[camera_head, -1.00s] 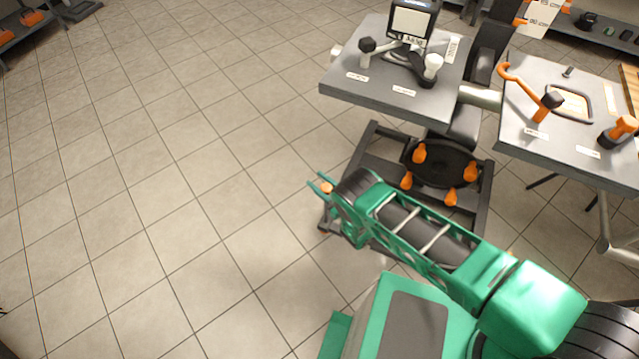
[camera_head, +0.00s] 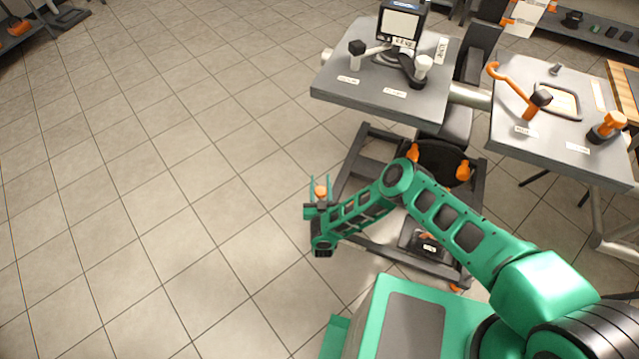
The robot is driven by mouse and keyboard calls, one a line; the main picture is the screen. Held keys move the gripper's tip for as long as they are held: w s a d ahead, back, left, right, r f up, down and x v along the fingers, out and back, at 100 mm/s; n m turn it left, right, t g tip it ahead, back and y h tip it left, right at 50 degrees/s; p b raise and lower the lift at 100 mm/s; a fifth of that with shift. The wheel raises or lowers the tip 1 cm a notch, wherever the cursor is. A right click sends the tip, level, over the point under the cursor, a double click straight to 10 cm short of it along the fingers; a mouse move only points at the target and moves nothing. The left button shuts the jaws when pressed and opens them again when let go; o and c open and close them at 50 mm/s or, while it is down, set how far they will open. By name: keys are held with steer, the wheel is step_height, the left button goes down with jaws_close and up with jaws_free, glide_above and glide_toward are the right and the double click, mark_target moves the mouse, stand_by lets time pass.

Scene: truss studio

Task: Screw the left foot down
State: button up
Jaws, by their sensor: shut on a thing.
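My gripper (camera_head: 319,188) is at the left side of a dark floor frame under the grey table. Its two thin green fingers are shut on a small orange knob (camera_head: 320,191), the left foot. The wrist sits just below the knob in the picture. The dark floor frame (camera_head: 352,163) runs to the right behind my arm. The knob's lower end and its thread are hidden, so I cannot tell how far down it is.
A grey table (camera_head: 345,90) with a small screen (camera_head: 401,24) and levers stands above the frame. A second grey table (camera_head: 560,145) with orange-handled levers is at the right. Another orange foot (camera_head: 456,288) shows at the frame's near corner. Tiled floor is clear at the left.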

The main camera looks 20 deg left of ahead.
mark_target(320, 197)
steer(key=shift+w+d+m+t+h, duration=0.15)
steer(key=shift+m+h, duration=0.25)
steer(key=shift+h, duration=0.2)
steer(key=shift+d+m+t+h, duration=0.15)
steer(key=shift+m+h, duration=0.25)
steer(key=shift+h, duration=0.2)
steer(key=shift+r, duration=0.1)
steer(key=o, duration=1.1)
steer(key=shift+c, duration=0.2)
steer(key=shift+s, duration=0.2)
steer(key=v, duration=1)
steer(key=shift+s, duration=0.25)
steer(key=shift+c, duration=0.3)
